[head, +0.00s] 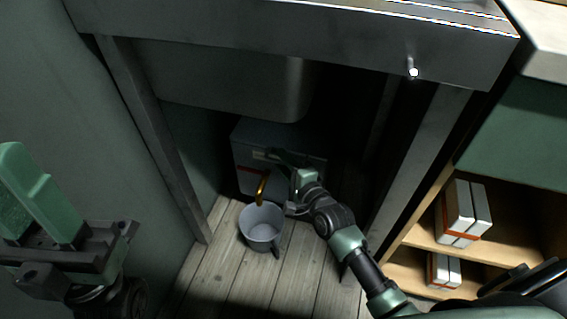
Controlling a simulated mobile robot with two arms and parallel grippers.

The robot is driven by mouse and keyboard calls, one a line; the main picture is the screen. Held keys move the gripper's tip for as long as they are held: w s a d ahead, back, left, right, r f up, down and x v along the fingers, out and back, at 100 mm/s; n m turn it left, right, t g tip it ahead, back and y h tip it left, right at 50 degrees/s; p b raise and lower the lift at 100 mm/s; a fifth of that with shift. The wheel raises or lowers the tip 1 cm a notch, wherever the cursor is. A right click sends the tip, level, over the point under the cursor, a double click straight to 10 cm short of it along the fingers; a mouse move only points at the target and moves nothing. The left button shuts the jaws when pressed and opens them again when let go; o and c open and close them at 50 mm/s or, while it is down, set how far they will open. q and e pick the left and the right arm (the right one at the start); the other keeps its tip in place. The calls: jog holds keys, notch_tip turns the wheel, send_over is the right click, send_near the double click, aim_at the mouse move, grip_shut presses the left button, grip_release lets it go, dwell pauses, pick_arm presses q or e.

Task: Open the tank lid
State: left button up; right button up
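A grey bucket (261,227) stands on the plank floor below the spout. Metal sink legs (150,135) flank the space, and the basin (225,85) hangs above. A wooden shelf (435,243) with white boxes (465,212) is at the right.

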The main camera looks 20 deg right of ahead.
grip_shut()
jog(key=shift+s, duration=0.1)
dwell(1.2)
